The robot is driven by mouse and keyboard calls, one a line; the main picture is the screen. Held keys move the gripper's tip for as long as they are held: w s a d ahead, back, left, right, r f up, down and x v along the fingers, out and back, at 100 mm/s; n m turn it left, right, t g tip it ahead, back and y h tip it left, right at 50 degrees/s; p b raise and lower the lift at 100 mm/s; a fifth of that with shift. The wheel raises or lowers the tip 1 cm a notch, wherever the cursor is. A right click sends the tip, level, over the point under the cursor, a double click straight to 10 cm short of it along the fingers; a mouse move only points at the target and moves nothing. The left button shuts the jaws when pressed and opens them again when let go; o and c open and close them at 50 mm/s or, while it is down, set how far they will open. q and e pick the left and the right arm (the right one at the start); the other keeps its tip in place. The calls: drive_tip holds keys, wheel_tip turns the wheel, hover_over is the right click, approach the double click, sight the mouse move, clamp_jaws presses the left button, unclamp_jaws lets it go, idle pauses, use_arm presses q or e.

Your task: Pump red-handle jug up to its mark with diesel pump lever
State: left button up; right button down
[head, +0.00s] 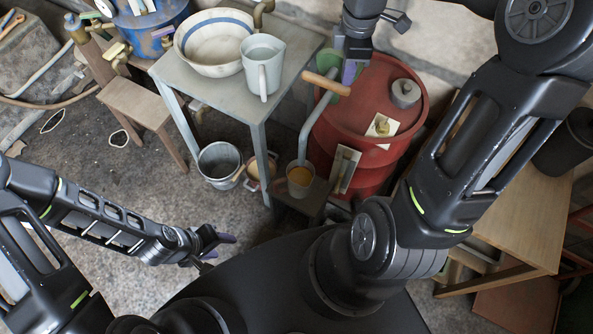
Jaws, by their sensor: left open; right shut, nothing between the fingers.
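A red drum (385,85) stands right of centre. A bent grey pump pipe (307,128) comes off it. A wooden lever handle (326,83) sticks out above the drum. Below the pipe's lower end, a small jug (300,190) holds orange-yellow liquid on a low dark stand. Its handle and mark are not clear; a reddish piece shows to its left, partly behind a table leg. My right gripper (350,73) is shut and empty, close to the handle's right end; contact cannot be told. My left gripper (222,243) is open and empty, low over the floor.
A grey table (196,84) carries a white basin (216,45) and a pale jug (262,76). A metal bucket (219,172) stands beneath it. A wooden stool (136,103) is at left and a wooden table (515,215) at right. Open floor lies at left.

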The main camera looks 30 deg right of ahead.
drive_tip(key=shift+s+f+b, duration=0.1)
drive_tip(key=shift+f+b, duration=0.4)
drive_tip(key=shift+f, duration=0.35)
wheel_tip(320, 180, up, 10)
drive_tip(key=p, duration=0.8)
drive_tip(key=shift+a, duration=0.1)
